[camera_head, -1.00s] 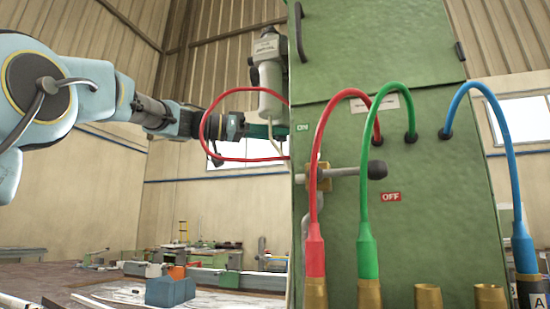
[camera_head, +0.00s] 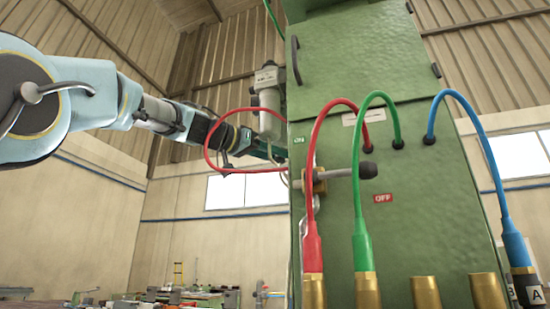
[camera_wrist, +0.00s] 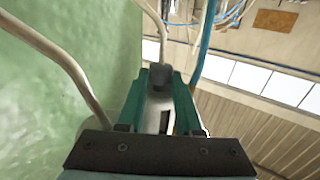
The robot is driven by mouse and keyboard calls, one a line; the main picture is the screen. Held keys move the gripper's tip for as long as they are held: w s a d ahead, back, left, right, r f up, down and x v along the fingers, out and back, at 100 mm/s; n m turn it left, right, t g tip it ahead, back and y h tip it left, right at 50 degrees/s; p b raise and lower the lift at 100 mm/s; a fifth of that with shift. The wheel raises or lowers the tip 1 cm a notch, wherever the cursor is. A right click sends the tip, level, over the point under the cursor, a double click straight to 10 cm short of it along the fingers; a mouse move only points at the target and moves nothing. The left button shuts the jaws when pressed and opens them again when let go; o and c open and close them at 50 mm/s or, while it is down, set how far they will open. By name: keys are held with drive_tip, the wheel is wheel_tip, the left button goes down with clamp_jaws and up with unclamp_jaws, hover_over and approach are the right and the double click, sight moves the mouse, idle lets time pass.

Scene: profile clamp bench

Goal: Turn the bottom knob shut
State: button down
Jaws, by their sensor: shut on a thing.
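The grey filter unit (camera_head: 268,113) hangs at the left edge of the green cabinet in the head view. My gripper (camera_head: 275,152) reaches in from the left at its lower end, partly hidden by the cabinet edge. In the wrist view, the teal fingers of my gripper (camera_wrist: 160,82) are shut on a small dark grey knob (camera_wrist: 158,76). I take it for the bottom knob; how far it is turned cannot be read.
The green cabinet (camera_head: 350,230) is close beside my gripper. A red hose (camera_head: 207,145) loops in front of my wrist. A brass valve with a lever (camera_head: 338,174) sticks out of the cabinet. Red, green and blue hoses arch at the front.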

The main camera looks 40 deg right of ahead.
drive_tip(key=c, duration=0.6)
unclamp_jaws()
drive_tip(key=a+b, duration=0.3)
drive_tip(key=a, duration=0.8)
drive_tip(key=shift+b, duration=0.35)
drive_tip(key=shift+d, duration=0.1)
